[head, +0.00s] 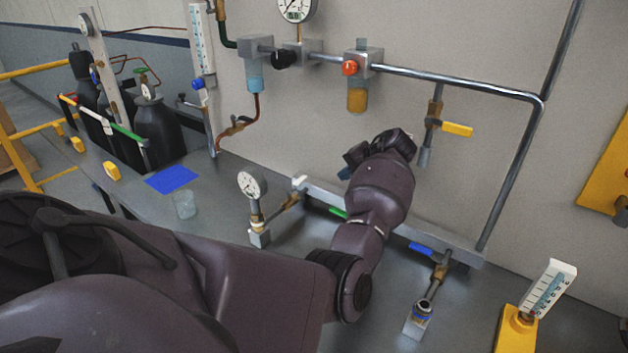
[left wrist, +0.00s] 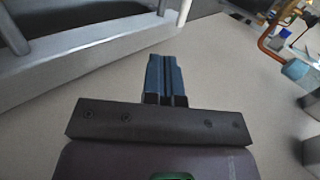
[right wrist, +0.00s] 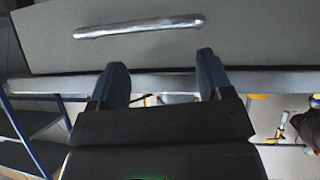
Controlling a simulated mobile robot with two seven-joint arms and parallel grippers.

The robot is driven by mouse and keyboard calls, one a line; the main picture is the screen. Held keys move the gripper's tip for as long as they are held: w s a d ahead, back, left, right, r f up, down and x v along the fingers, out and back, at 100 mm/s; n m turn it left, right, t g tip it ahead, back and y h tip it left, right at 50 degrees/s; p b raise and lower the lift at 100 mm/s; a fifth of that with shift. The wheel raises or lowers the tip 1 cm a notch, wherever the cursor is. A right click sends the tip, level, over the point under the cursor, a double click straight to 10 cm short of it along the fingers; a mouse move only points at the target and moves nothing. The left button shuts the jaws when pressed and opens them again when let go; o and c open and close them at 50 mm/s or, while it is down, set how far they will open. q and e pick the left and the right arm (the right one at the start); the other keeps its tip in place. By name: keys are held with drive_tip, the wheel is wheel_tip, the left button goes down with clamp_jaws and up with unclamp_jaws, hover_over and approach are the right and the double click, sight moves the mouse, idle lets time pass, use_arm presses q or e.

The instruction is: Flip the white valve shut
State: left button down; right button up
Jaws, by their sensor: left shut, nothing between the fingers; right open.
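A small white piece (head: 299,181), which looks like a valve handle, shows at the left end of the grey manifold (head: 318,192) at the foot of the wall. I cannot tell its exact angle. My left gripper (head: 345,172) is in front of the wall, above the manifold and to the right of the white piece, apart from it. Its blue fingers (left wrist: 165,80) are shut together with nothing between them. My left arm hides part of the manifold. My right gripper (right wrist: 162,80) shows only in the right wrist view, with its fingers apart and empty.
Green (head: 338,212) and blue (head: 421,248) handles sit along the manifold. A pressure gauge (head: 252,185) stands in front of its left end. A yellow handle (head: 457,129) hangs below the wall pipe. A glass (head: 184,205) and blue sheet (head: 172,180) lie left on the bench.

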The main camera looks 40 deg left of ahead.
sight(297, 185)
use_arm(q)
drive_tip(key=a+r+x, duration=0.1)
drive_tip(key=r+x, duration=0.1)
drive_tip(key=x, duration=1.1)
drive_tip(key=shift+a, duration=0.4)
drive_tip(key=shift+s, duration=0.15)
use_arm(e)
drive_tip(key=shift+w+r, duration=0.1)
drive_tip(key=shift+w, duration=0.25)
use_arm(q)
drive_tip(key=shift+a, duration=0.1)
use_arm(e)
drive_tip(key=shift+w, duration=0.1)
